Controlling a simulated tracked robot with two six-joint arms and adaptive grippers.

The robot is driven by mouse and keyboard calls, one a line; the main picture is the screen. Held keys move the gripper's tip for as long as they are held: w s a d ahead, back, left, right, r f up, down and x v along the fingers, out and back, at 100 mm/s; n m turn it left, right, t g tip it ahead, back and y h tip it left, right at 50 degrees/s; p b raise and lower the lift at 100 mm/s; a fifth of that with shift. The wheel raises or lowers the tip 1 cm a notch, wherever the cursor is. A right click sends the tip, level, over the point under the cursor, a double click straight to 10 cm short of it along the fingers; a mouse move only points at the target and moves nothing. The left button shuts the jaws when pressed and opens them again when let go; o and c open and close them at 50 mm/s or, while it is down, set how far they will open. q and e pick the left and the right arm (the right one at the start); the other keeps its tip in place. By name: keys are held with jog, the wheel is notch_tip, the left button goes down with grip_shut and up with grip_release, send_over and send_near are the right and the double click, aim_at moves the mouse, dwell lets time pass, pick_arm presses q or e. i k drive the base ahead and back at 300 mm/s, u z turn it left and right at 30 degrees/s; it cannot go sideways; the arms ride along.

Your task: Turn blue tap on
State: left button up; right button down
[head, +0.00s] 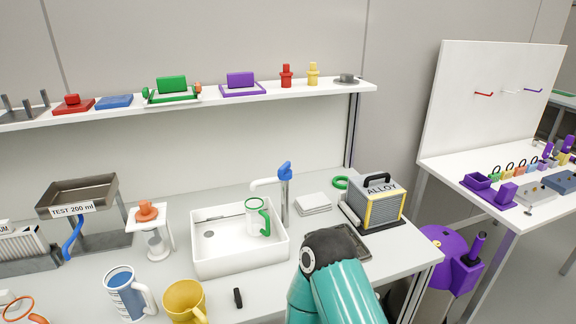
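The tap (285,193) stands at the back right of the white sink, with a grey column, a blue lever on top (285,171) and a spout reaching left over the sink. No water shows at the spout. A teal arm link of mine covers the counter at lower centre right. Neither of my grippers is in view.
White stacked pieces (314,203) and the ALLOY box (374,204) lie right of the tap. A shelf (215,99) runs above.

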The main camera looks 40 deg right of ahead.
aim_at(283, 168)
jog(key=u, duration=0.3)
jog(key=k, duration=1.4)
jog(key=z, duration=0.5)
jog(key=i, duration=1)
jog(key=z, duration=0.05)
